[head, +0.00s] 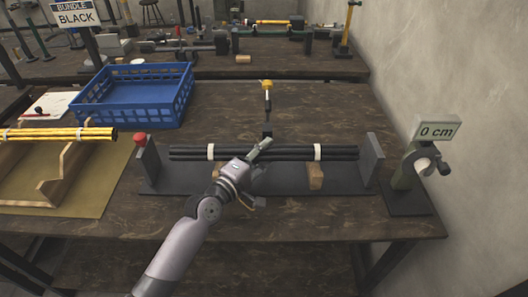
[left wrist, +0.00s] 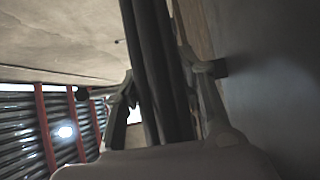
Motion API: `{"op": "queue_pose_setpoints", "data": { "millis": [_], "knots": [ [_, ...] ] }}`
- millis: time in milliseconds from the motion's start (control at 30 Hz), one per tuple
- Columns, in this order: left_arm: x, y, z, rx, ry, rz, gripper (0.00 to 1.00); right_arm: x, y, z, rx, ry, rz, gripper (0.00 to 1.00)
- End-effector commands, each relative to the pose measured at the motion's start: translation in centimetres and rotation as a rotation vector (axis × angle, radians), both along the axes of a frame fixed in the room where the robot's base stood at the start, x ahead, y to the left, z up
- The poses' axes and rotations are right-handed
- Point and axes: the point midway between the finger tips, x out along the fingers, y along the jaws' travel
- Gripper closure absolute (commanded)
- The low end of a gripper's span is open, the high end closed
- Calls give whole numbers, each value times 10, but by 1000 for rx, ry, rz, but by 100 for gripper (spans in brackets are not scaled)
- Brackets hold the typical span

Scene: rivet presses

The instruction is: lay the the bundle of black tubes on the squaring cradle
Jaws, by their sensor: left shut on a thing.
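The bundle of black tubes (head: 285,153), with white bands near both ends, lies level across the squaring cradle (head: 215,183). The cradle is a dark base with upright end plates and wooden blocks. The bundle is between the end plates, above a wooden block (head: 314,177); I cannot tell whether it rests on it. My left gripper (head: 259,150) is shut on the bundle near its middle. In the left wrist view the tubes (left wrist: 160,75) run between both fingers. The gripper hides part of the cradle behind it. My right gripper is not in view.
A blue crate (head: 128,117) stands at the back left. A yellow tube bundle (head: 60,134) lies on a wooden rack at the left. A red button (head: 140,139) is by the left end plate. A "0 cm" display (head: 437,131) stands right of the cradle. A yellow-topped post (head: 267,88) is behind.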

Motion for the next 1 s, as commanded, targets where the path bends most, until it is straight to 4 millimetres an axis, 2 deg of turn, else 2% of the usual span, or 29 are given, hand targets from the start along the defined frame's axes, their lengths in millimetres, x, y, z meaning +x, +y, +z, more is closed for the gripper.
{"op": "queue_pose_setpoints", "data": {
  "millis": [1000],
  "knots": [
    [1,0,-18,-6,-9,2,100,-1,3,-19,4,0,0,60]
  ]
}}
